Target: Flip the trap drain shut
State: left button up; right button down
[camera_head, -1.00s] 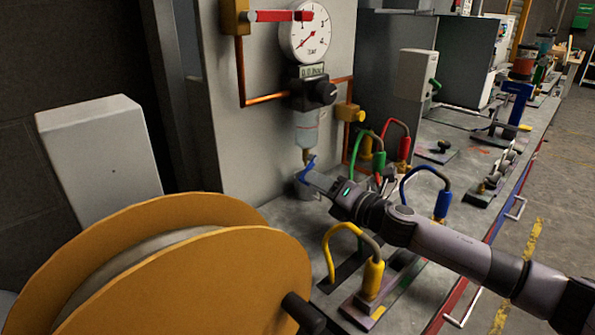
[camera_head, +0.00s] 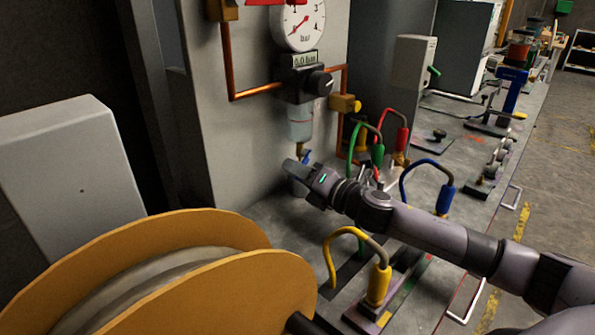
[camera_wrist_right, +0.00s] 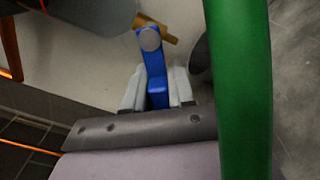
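The trap drain has a blue lever (camera_wrist_right: 155,65), which shows in the right wrist view with a round grey pivot at its far end and a brass stem beside it. In the head view a bit of its blue shows (camera_head: 305,154) under the clear trap bowl (camera_head: 300,122); my gripper hides most of it. My right gripper (camera_head: 290,165) is at the lever. In the right wrist view its two grey fingers (camera_wrist_right: 158,88) lie close on both sides of the lever's near end and appear shut on it. My left gripper is not in view.
A green hose (camera_head: 361,140) stands close to the right gripper and crosses the right wrist view (camera_wrist_right: 238,90). Red (camera_head: 402,135), blue (camera_head: 443,190) and yellow (camera_head: 376,270) hoses rise nearby. A large orange reel (camera_head: 200,280) fills the front left.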

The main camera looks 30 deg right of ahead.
jog(key=m+p, duration=0.1)
jog(key=r+m+p, duration=0.1)
jog(key=m+p, duration=0.1)
jog(key=shift+s+a+r+m, duration=0.1)
jog(key=shift+a+r+m, duration=0.2)
jog(key=shift+a+m, duration=0.1)
jog(key=shift+r+m+p, duration=0.3)
jog(key=shift+m+p, duration=0.45)
jog(key=shift+m, duration=0.15)
jog(key=shift+r+m+p, duration=0.3)
jog(key=shift+m+p, duration=0.4)
jog(key=shift+m, duration=0.2)
jog(key=c, duration=1.3)
grip_release()
jog(key=shift+a, duration=0.1)
